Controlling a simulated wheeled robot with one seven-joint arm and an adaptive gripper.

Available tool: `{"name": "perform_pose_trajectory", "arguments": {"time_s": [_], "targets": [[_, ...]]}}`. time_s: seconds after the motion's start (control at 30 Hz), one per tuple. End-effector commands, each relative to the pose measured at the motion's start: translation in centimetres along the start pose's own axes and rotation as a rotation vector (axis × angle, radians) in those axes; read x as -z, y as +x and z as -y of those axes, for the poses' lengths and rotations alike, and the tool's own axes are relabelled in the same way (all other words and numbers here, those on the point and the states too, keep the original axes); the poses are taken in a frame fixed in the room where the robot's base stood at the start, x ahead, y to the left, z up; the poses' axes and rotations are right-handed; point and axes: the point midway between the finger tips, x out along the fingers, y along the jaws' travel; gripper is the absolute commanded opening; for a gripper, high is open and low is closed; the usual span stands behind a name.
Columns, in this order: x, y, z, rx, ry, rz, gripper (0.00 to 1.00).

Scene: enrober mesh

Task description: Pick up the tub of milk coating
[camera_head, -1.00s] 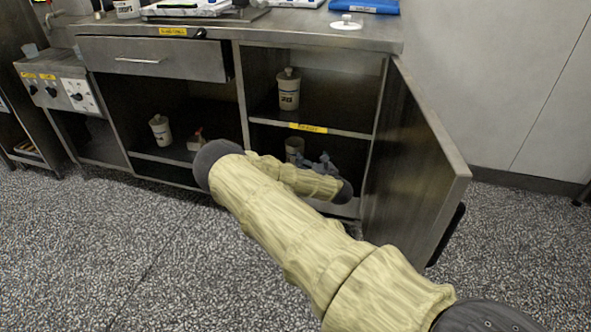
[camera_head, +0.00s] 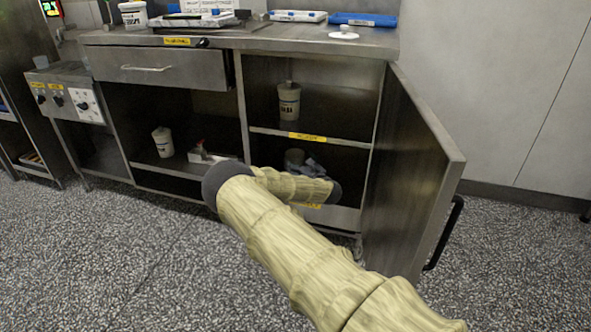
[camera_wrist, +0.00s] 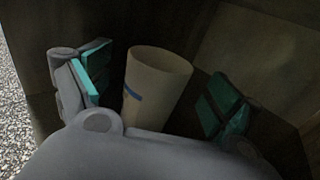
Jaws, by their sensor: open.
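A cream tub (camera_wrist: 155,85) with a blue stripe stands between the fingers of my gripper (camera_wrist: 158,78) in the wrist view. The fingers are open, with teal pads on either side of the tub, and no firm hold shows. In the head view my gripper (camera_head: 312,168) is inside the lower right compartment of the cabinet, and the tub there (camera_head: 294,156) is mostly hidden by shadow and my arm. Its label cannot be read. A second cream tub (camera_head: 289,102) with dark lettering stands on the shelf above, and a third tub (camera_head: 163,142) stands in the left compartment.
The cabinet door (camera_head: 425,180) is open on the right, close to my arm. The shelf edge (camera_head: 310,138) with a yellow label lies just above my gripper. The speckled floor in front is clear.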

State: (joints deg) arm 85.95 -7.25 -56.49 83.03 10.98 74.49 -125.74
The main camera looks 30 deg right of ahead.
Motion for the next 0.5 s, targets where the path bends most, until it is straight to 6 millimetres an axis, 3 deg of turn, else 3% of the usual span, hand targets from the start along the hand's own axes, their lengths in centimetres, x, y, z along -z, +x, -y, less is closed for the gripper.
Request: {"name": "perform_pose_trajectory", "arguments": {"time_s": [0.3,0.5], "targets": [[0.3,3.6,-0.1,0.000,0.000,0.001,0.92],[0.2,4.1,-0.1,0.001,0.000,0.000,0.92]]}}
